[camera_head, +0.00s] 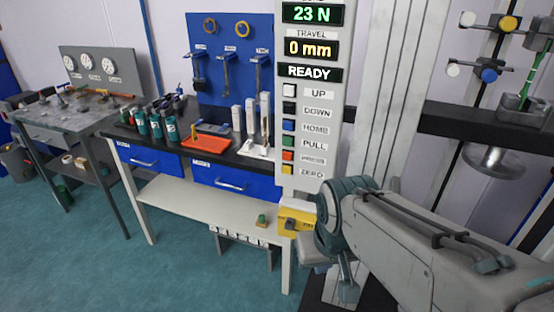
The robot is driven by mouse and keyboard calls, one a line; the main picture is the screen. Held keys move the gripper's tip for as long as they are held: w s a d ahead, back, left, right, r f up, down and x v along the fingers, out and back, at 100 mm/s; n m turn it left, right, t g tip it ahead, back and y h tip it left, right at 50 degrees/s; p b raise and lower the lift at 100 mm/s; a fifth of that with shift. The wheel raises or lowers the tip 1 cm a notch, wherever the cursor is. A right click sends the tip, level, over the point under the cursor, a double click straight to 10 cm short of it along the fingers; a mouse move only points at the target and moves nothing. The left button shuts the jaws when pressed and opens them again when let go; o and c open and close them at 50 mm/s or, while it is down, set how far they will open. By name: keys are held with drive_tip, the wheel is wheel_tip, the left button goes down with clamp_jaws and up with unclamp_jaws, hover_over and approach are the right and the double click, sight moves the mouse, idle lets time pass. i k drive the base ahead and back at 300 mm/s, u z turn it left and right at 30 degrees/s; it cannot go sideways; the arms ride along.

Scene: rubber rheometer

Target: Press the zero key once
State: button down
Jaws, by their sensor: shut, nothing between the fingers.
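The zero key is a small yellow square (287,169) beside the "ZERO" label, lowest in the column of keys on the grey control panel (333,120). Above it are the red press, green pull, blue home, dark down and pale up keys. The force display (312,13) reads 23 N, the travel display (310,49) reads 0 mm, and the status display (310,72) reads READY. My arm reaches in from the lower right, with a teal joint just below the panel. I cannot make out my gripper's fingers. No part of my arm covers the zero key.
A yellow box (300,222) with a dark part sits just below the panel, beside my arm. The test frame with its crossbar (450,120) stands at right. At left are a workbench (190,205) with tools and an orange tray (207,142), and a grey gauge bench (50,119).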

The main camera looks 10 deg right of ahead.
sight(286, 170)
drive_tip(key=z, duration=0.05)
drive_tip(key=k, duration=0.5)
drive_tip(key=u, duration=1.65)
drive_tip(key=i, duration=0.7)
drive_tip(key=z, duration=0.95)
